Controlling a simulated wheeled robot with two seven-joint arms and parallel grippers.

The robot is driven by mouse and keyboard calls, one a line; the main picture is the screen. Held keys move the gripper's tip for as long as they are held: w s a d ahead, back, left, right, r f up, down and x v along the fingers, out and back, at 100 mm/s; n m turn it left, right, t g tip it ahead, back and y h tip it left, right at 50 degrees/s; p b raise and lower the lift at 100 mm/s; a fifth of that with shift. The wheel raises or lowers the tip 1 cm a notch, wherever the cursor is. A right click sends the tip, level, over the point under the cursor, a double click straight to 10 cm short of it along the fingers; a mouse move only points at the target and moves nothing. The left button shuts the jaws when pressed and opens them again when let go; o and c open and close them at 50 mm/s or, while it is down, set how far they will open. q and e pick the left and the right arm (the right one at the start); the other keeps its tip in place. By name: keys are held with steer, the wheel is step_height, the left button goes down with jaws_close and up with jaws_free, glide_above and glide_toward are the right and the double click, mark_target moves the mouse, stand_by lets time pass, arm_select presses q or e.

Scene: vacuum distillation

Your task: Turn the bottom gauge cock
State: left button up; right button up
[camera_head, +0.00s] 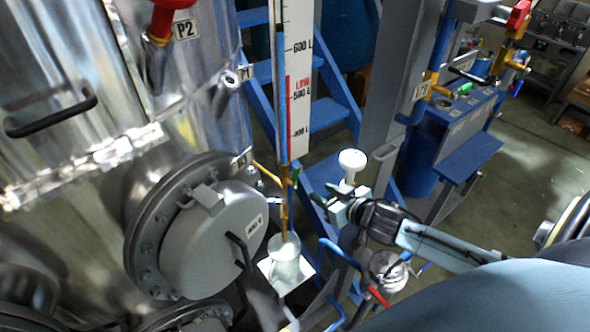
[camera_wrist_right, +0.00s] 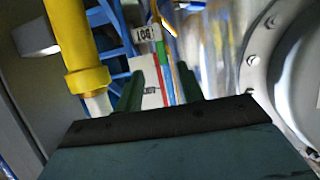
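The level gauge is a thin vertical tube in front of a white scale board (camera_head: 299,75) with blue and red bands. The bottom gauge cock (camera_head: 292,172) is a small brass fitting with a green part, low on the tube. My right gripper (camera_head: 324,194) is just right of and slightly below the cock, apparently not touching it. In the right wrist view, its two dark green fingers (camera_wrist_right: 158,90) are apart, with the board and a green strip (camera_wrist_right: 163,58) visible beyond the gap. Nothing is clearly held. My left gripper is not in view.
The grey round manway cover (camera_head: 213,240) on the shiny tank is close left. A glass vessel (camera_head: 286,262) stands below the cock. A white knob (camera_head: 352,160) and grey post (camera_head: 400,90) are near my right gripper. A yellow pipe (camera_wrist_right: 72,45) shows in the wrist view.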

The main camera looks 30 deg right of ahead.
mark_target(296, 171)
steer(key=w, duration=0.8)
steer(key=shift+a+r+p, duration=0.1)
steer(key=shift+a+p, duration=0.2)
steer(key=shift+p, duration=0.1)
steer(key=x, duration=0.3)
steer(key=shift+w, duration=0.25)
steer(key=shift+x, duration=0.9)
steer(key=shift+c, duration=0.2)
jaws_close()
